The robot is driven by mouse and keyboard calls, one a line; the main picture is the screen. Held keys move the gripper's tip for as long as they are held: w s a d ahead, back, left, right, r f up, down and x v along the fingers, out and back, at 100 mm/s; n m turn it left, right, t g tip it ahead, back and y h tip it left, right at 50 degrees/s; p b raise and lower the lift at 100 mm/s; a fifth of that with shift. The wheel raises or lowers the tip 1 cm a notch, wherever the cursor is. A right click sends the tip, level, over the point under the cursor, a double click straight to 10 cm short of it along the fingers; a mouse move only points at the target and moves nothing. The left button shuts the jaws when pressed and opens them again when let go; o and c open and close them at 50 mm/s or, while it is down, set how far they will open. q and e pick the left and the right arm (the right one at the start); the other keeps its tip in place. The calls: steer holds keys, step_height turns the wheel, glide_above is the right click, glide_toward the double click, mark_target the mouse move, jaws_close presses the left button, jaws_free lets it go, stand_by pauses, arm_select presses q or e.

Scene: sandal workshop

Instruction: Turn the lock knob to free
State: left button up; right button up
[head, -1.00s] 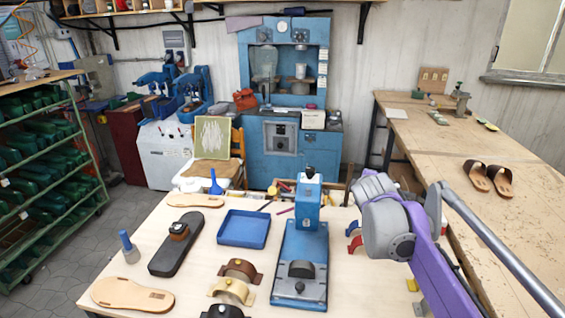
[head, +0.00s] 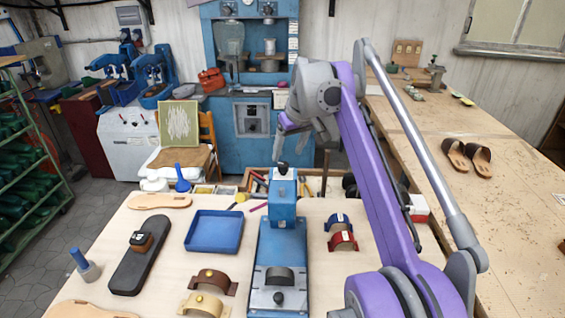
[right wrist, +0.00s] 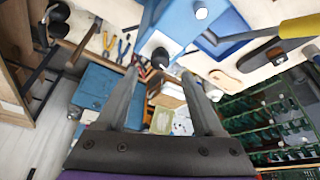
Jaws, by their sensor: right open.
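A blue press (head: 282,238) stands on the light table, with an upright blue column at its back. A black knob (head: 282,167) sits on top of the column, and a second small black knob (head: 278,298) is on the front of the base. I cannot tell from labels which is the lock knob. My right gripper (head: 279,150) is just above the top knob. In the right wrist view my right gripper (right wrist: 159,75) is open, with the black knob (right wrist: 160,58) showing between and beyond its fingertips. Nothing is held. My left gripper is out of view.
A blue tray (head: 214,231) and a black sole (head: 140,258) lie left of the press. Brown and cream straps (head: 213,280) lie close by its left side. Red and blue straps (head: 341,234) lie right of it. A tool box (head: 325,186) stands behind.

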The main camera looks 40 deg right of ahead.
mark_target(284, 164)
steer(key=shift+x, duration=2.75)
jaws_close()
